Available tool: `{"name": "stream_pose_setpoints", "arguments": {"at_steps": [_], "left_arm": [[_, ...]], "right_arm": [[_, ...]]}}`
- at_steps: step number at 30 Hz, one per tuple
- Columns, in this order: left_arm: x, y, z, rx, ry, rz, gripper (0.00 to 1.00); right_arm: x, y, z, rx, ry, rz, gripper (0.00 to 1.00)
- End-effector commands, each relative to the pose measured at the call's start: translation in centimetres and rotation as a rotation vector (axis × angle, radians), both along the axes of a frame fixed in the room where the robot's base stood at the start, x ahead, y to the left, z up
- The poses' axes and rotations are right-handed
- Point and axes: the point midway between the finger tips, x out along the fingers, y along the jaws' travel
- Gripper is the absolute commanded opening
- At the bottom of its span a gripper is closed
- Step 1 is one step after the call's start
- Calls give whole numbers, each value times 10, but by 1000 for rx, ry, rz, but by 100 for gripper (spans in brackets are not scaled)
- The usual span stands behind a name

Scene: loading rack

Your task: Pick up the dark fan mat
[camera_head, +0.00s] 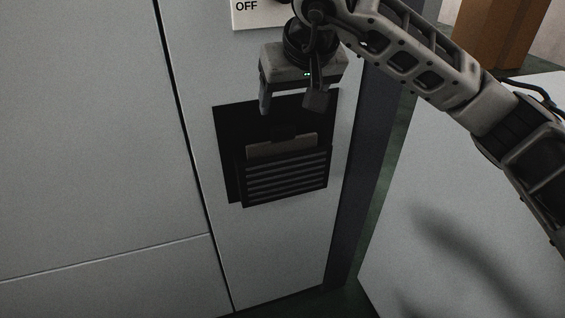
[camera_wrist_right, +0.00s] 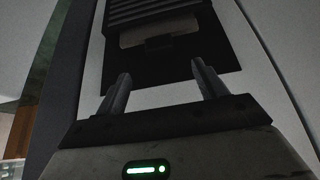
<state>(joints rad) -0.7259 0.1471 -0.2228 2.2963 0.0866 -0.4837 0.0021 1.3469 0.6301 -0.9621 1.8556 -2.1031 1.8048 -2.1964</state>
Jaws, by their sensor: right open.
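A louvred dark fan cover (camera_head: 287,180) sits tilted out from a dark square panel (camera_head: 228,150) on the grey cabinet front. A flat grey-brown mat edge (camera_head: 272,151) shows above the louvres, with a darker tab-like shape (camera_head: 284,131) at its top; I cannot tell which of these is the dark fan mat. My right gripper (camera_head: 290,106) is open and empty, pointing down just above the cover. In the right wrist view its two fingers (camera_wrist_right: 160,72) stand apart, with the mat edge (camera_wrist_right: 158,33) beyond them and nothing between. My left gripper is not in view.
A white plate marked OFF (camera_head: 250,12) is on the cabinet above the gripper. The cabinet's dark side edge (camera_head: 358,180) lies to the right. A pale surface (camera_head: 470,200) stands at right, and a brown box (camera_head: 495,30) is behind.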

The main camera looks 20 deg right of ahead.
Motion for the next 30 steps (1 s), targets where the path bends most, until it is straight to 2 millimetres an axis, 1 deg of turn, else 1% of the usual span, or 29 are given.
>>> {"name": "stream_pose_setpoints", "arguments": {"at_steps": [1, 3, 8, 10, 15, 18, 21, 27, 28, 29, 30], "left_arm": [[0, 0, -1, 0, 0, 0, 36], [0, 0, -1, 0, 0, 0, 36], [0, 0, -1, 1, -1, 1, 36], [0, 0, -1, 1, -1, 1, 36], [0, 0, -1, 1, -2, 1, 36], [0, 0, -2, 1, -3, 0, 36], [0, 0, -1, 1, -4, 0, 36], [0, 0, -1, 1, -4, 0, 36], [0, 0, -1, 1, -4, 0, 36], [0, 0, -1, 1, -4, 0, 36], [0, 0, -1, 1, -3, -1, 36]], "right_arm": [[4, 1, -9, 1, 4, 0, 71], [8, 1, -16, 2, 2, 1, 71], [13, 1, -24, 3, 1, 1, 71], [16, 1, -30, 3, 2, 1, 71], [26, 0, -54, 3, 4, 1, 71], [33, 1, -64, 4, 2, 1, 71], [36, 1, -68, 3, 1, 2, 71], [36, 0, -68, 3, 0, 1, 71], [36, 0, -68, 3, 0, 1, 68], [36, 0, -68, 3, 0, 1, 60], [36, 0, -68, 3, 0, 1, 49]]}}
